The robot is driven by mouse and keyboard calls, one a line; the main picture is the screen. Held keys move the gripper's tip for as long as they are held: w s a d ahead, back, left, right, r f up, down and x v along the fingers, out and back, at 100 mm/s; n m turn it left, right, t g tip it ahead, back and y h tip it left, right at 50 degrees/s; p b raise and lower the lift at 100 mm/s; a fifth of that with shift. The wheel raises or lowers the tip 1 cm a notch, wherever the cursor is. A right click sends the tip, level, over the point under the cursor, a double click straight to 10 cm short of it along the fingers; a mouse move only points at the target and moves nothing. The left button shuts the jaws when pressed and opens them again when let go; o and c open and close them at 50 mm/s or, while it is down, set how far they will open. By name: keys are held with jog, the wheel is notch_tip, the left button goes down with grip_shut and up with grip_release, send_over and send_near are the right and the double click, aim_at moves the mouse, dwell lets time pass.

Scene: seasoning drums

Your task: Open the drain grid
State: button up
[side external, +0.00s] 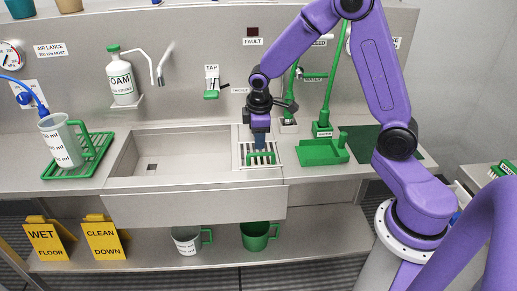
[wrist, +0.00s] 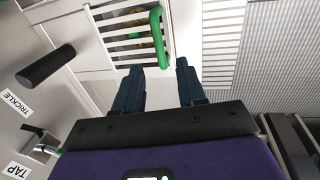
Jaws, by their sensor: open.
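The drain grid (side external: 245,150) is a pale slatted panel set in the counter at the right end of the sink. It carries a green bar handle (side external: 261,158). In the wrist view the grid (wrist: 112,27) lies at the top, with its green handle (wrist: 157,35) along its right side. The grid looks flat and closed. My gripper (side external: 260,145) points down over the grid. In the wrist view my gripper (wrist: 160,66) has its two dark blue fingers apart and empty, with the handle just beyond the fingertips. I cannot tell how high they are above it.
The sink basin (side external: 190,142) lies left of the grid. A green tray (side external: 323,152) stands to its right. A jug (side external: 61,142) sits on a green rack at the left. The tap lever (side external: 210,95) and a dark cylindrical knob (wrist: 46,66) are near the wall.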

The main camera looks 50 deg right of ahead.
aim_at(259, 154)
jog(key=shift+w+d+f, duration=0.1)
jog(key=shift+w+f, duration=0.05)
jog(key=shift+f, duration=0.8)
jog(key=shift+w+d+f, duration=0.1)
jog(key=shift+d+f, duration=0.05)
jog(key=shift+f, duration=0.75)
jog(key=shift+w+d+f, duration=0.1)
jog(key=shift+w+f, duration=0.05)
jog(key=shift+f, duration=0.8)
grip_shut()
